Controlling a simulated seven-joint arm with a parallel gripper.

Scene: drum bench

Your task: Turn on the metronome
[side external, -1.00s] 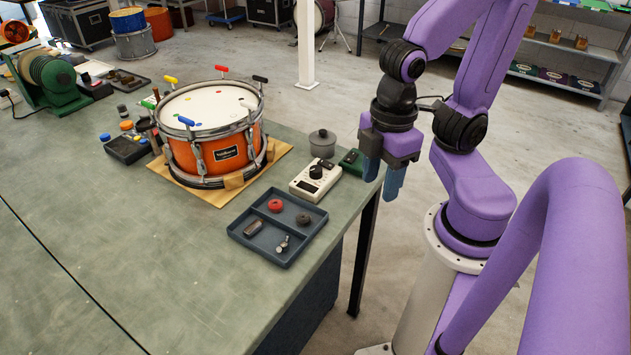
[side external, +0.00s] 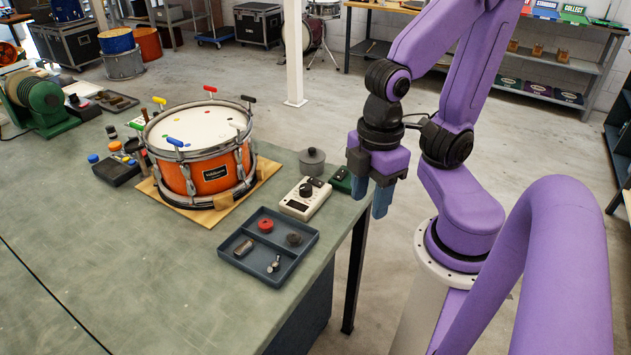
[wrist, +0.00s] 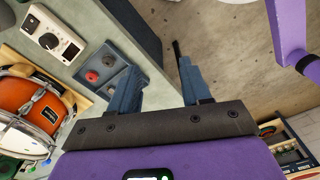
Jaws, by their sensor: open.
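The metronome, a cream box with a black dial (side external: 304,200), lies on the green bench top near its right edge, between the grey parts tray and a small dark green box. It also shows in the wrist view (wrist: 50,40) at the upper left, with its dial and a small dark display. The state of its switch is too small to tell. My gripper (side external: 372,198) hangs in the air just beyond the bench's right edge, to the right of the metronome, fingers pointing down. In the wrist view its two blue fingers (wrist: 157,75) are apart with nothing between them.
An orange snare drum (side external: 200,165) stands on a wooden board left of the metronome. A grey lidded pot (side external: 312,162) is behind it and the dark green box (side external: 341,180) to its right. The parts tray (side external: 268,247) lies in front. The front left bench is clear.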

